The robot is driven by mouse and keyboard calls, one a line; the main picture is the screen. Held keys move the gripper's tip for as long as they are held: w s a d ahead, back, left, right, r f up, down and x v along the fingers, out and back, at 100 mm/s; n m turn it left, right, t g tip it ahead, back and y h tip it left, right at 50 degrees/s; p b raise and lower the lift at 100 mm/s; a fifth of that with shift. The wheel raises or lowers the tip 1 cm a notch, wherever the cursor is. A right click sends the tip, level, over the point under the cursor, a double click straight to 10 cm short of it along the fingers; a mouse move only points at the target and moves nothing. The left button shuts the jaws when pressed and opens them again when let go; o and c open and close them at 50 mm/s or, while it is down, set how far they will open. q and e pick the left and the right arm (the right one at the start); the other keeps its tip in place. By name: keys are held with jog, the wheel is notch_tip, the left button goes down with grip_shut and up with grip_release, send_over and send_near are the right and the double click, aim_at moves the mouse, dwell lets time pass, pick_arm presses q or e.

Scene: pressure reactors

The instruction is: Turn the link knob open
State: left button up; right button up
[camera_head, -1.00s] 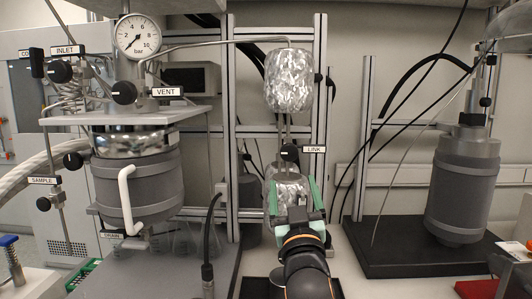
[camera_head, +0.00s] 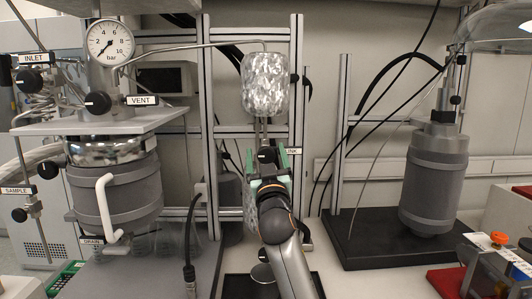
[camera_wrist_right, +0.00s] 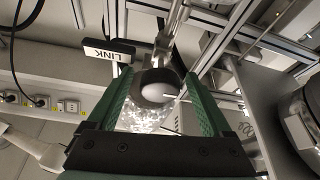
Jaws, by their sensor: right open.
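The link knob (camera_head: 266,155) is a black round knob on the metal line below the foil-wrapped vessel. In the right wrist view the knob (camera_wrist_right: 158,84) shows close up, with a white mark on its side. The LINK label (camera_wrist_right: 109,51) is beside it; in the head view the label (camera_head: 292,151) is partly hidden. My right gripper (camera_head: 267,163) has its green fingers open, one on each side of the knob. In the wrist view my right gripper (camera_wrist_right: 157,86) spans the knob, with small gaps seeming to remain. My left gripper is out of view.
The foil-wrapped vessel (camera_head: 265,82) hangs just above the knob. A metal frame (camera_head: 208,140) stands to the left. The grey reactor (camera_head: 115,195) is farther left, and another grey vessel (camera_head: 434,185) stands on a black base at right.

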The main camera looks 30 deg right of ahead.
grip_shut()
dwell(0.8)
